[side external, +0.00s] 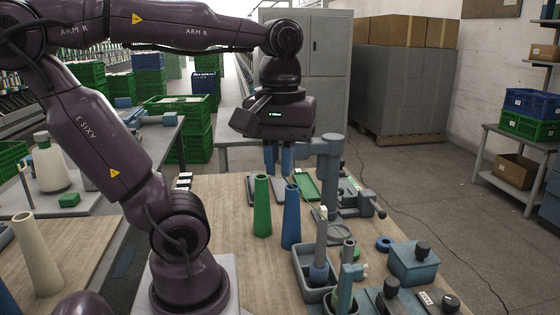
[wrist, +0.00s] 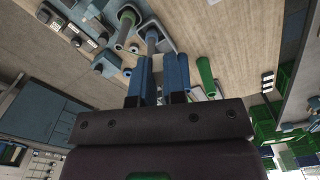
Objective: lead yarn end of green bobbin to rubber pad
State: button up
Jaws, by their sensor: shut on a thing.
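The green bobbin (side external: 262,208), a tall cone, stands upright on the wooden table; it also shows in the wrist view (wrist: 205,70). A blue bobbin (side external: 291,218) stands close to its right. My gripper (side external: 279,172) points down with blue fingers, above and behind the cones in the side view. In the wrist view my gripper (wrist: 162,75) has its fingers near each other, shut on the yarn end, which is too thin to make out. I cannot pick out the rubber pad for certain.
A grey post fixture (side external: 331,165) stands right of my gripper, with a green tray (side external: 305,188) beside it. A grey bin (side external: 308,276) holding an upright spindle, a blue-grey block (side external: 413,264) and a blue ring (side external: 384,243) crowd the front right.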

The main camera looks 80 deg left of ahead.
jog(key=w+d+f+m, duration=0.2)
jog(key=w+d+f, duration=0.4)
jog(key=w+f, duration=0.25)
jog(key=w+d+f+m, duration=0.2)
jog(key=w+d+f, duration=0.45)
jog(key=w, duration=0.25)
jog(key=s, duration=0.4)
jog(key=shift+s+a, duration=0.1)
jog(key=shift+a, duration=0.3)
